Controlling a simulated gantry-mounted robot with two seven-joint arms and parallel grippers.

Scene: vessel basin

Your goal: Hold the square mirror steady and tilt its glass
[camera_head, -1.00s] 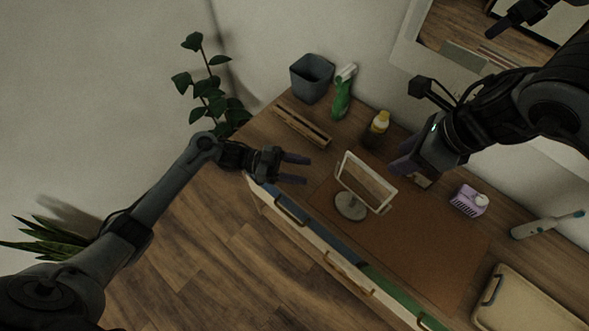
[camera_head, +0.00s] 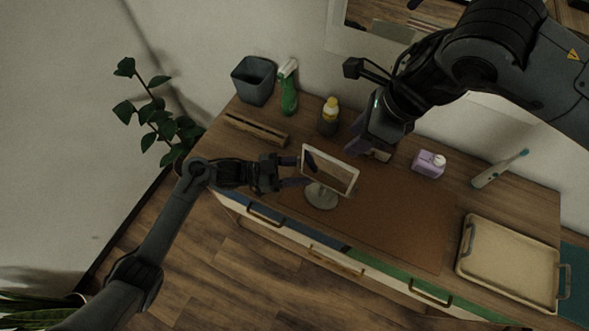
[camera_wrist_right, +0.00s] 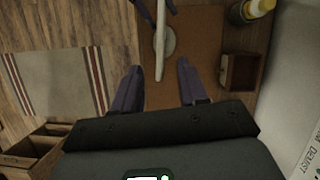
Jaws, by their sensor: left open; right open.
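The square mirror (camera_head: 329,170) has a white frame and stands on a round grey base (camera_head: 321,196) on a brown mat on the cabinet top. Its glass faces the front, tilted upward. My left gripper (camera_head: 296,172) is open at the mirror's left side, its fingers close to the frame and base; I cannot tell whether they touch. My right gripper (camera_head: 358,138) is open behind the mirror. In the right wrist view the mirror (camera_wrist_right: 160,42) shows edge-on, ahead of and between the open right fingers (camera_wrist_right: 156,88), with the left fingers at the top.
A grey bin (camera_head: 254,80), green spray bottle (camera_head: 288,88), yellow-capped bottle (camera_head: 329,116) and wooden tray (camera_head: 256,128) stand at the back left. A purple dispenser (camera_head: 428,164), toothbrush (camera_head: 500,168) and beige tray (camera_head: 508,262) are at the right. The mat (camera_head: 400,222) is clear right of the mirror.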

